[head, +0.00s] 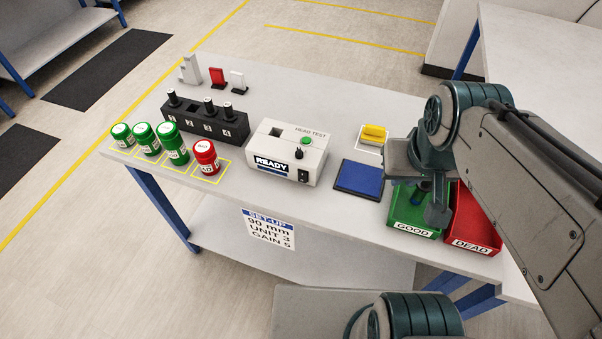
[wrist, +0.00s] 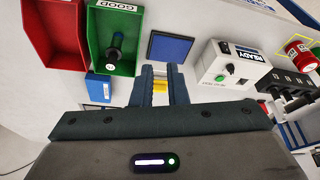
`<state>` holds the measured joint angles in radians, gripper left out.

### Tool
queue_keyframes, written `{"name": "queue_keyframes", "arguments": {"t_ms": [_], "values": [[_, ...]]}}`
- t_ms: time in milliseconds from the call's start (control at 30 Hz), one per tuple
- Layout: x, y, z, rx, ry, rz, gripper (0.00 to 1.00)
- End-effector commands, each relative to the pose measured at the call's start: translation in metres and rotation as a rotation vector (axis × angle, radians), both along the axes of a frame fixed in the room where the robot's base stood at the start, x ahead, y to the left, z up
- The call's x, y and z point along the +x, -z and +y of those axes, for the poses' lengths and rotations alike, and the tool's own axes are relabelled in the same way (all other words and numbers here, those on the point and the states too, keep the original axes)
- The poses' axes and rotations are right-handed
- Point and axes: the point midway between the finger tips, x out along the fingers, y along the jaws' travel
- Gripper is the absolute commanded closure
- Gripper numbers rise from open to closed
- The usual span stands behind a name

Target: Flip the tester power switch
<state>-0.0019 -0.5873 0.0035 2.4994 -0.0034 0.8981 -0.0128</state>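The tester (head: 262,143) is a white box marked HEAD TEST on the table, with a lit READY display (head: 271,165). Its power switch (head: 303,176) is a small black rocker on the front right corner; it also shows in the wrist view (wrist: 225,47). A green button (head: 306,140) and a black knob (head: 298,154) are on the tester. In the wrist view my gripper (wrist: 161,69) is open and empty, apart from the tester, which is to its right there. In the head view my arm hangs over the bins and hides the fingertips. The rocker's position is too small to tell.
A blue pad (head: 359,179) and a yellow block (head: 374,133) lie right of the tester. The green GOOD bin (head: 413,227) holds a black head; the red DEAD bin (head: 474,233) is beside it. A black rack (head: 196,123) and several jars (head: 172,144) stand left.

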Motion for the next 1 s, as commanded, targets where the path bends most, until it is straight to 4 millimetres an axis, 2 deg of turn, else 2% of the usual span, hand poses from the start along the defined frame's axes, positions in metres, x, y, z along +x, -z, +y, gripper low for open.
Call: {"name": "queue_keyframes", "arguments": {"t_ms": [133, 267, 667, 1000], "values": [[0.006, 0.005, 0.004, -0.037, -0.103, 0.011, 1.00], [0.015, 0.012, 0.014, -0.099, -0.287, 0.030, 1.00], [0.046, 0.035, 0.057, -0.305, -0.976, 0.090, 1.00], [0.068, 0.060, 0.101, -0.447, -1.572, 0.125, 1.00]]}}
